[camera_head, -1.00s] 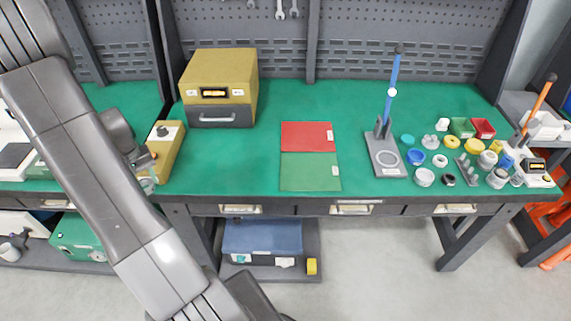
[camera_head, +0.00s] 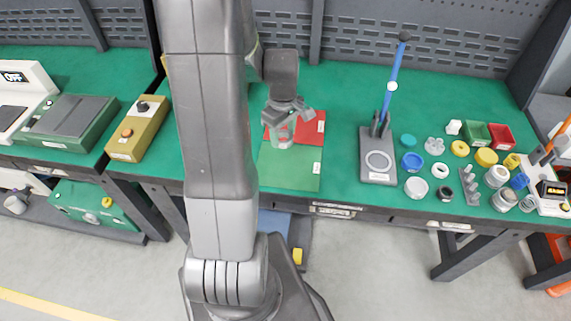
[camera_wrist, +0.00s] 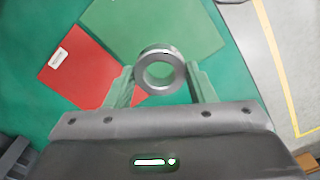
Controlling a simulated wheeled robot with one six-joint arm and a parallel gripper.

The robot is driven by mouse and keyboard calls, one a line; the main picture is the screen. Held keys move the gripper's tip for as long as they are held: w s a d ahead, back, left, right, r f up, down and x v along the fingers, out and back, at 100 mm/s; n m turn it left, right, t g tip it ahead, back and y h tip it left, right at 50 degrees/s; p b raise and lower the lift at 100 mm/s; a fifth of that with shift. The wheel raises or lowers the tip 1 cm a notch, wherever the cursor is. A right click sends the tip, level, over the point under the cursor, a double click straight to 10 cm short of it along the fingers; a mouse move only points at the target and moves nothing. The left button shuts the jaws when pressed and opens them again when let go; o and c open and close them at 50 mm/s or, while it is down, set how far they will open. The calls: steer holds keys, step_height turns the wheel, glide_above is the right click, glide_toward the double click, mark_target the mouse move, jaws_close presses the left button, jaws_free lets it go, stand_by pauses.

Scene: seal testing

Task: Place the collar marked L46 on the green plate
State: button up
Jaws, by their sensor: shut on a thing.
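My gripper (camera_head: 288,112) is shut on a grey metal ring-shaped collar (camera_wrist: 140,71), held between both fingers in the wrist view (camera_wrist: 162,84). No marking on the collar is legible, so I cannot read L46. The green plate (camera_head: 288,174) lies flat on the bench, with the red plate (camera_head: 314,132) joined along its far edge. In the head view the gripper and collar hang above the seam area of the two plates. In the wrist view the green plate (camera_wrist: 190,25) lies beyond the collar and the red plate (camera_wrist: 82,65) is to its left.
A stand with a blue lever (camera_head: 378,168) is right of the plates. Several rings, cups and small bins (camera_head: 474,133) crowd the bench's right end. A yellow box with a knob (camera_head: 138,130) and a green device (camera_head: 68,128) are at left. The green plate looks empty.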

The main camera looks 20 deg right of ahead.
mark_target(285, 164)
steer(key=shift+s+d+f, duration=0.2)
steer(key=shift+s+f, duration=0.05)
steer(key=shift+f+p, duration=0.55)
steer(key=shift+f, duration=4.15)
steer(key=shift+f, duration=0.25)
steer(key=o, duration=1.3)
steer(key=shift+r, duration=0.1)
steer(key=shift+c, duration=0.2)
step_height(285, 164, up, 12)
steer(key=shift+r+b, duration=0.15)
steer(key=shift+b, duration=0.55)
